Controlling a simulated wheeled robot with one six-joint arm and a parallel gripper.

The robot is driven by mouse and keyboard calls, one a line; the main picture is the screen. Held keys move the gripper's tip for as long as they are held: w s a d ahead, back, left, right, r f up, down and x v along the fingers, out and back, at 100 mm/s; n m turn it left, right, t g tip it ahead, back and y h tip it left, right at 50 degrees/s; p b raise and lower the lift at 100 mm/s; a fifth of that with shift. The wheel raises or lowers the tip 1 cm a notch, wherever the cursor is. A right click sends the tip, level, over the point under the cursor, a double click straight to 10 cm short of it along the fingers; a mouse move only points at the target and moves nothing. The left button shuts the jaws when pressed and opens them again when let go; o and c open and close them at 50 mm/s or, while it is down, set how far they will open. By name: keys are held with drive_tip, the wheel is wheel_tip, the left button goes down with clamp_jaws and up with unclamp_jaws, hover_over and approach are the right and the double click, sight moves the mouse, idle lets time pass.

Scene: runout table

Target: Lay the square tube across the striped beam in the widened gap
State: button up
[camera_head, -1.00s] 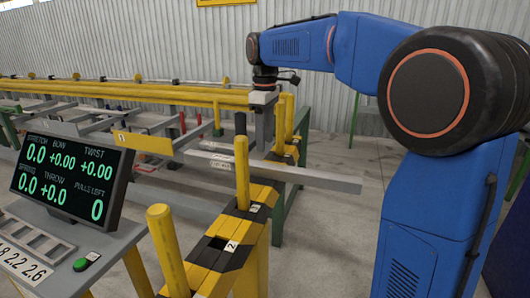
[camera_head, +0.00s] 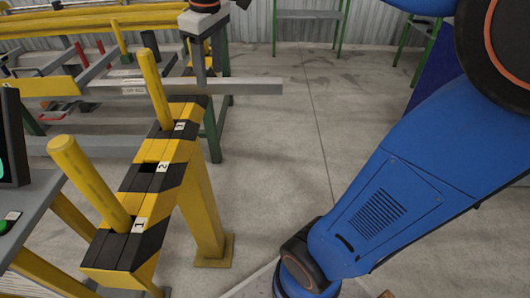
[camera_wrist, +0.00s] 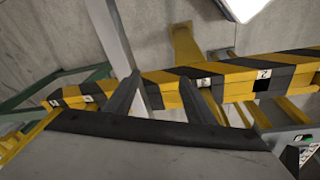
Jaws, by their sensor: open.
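The square tube (camera_head: 250,87) is a long grey bar crossing the far part of the striped beam (camera_head: 176,152), beyond the yellow peg (camera_head: 153,88) by label 3. My gripper (camera_head: 199,78) points down over the tube, its jaws open. In the wrist view the tube (camera_wrist: 112,35) runs down between my two open fingers (camera_wrist: 162,86), over the black-and-yellow beam (camera_wrist: 232,74). Whether the tube touches the beam there is hard to tell. The tube's left part passes behind the peg in the head view.
Another yellow peg (camera_head: 90,182) stands by label 1; the socket (camera_head: 147,167) by label 2 is empty. Yellow rails (camera_head: 95,22) and racks fill the back left. A display console (camera_head: 12,150) is at the left edge. Open floor (camera_head: 285,150) lies right of the beam.

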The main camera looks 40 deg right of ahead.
drive_tip(key=s+d+f+m+t, duration=0.3)
drive_tip(key=s+f+m, duration=0.3)
drive_tip(key=s+f, duration=1)
drive_tip(key=s, duration=0.3)
drive_tip(key=shift+s+m, duration=0.3)
drive_tip(key=shift+d, duration=0.1)
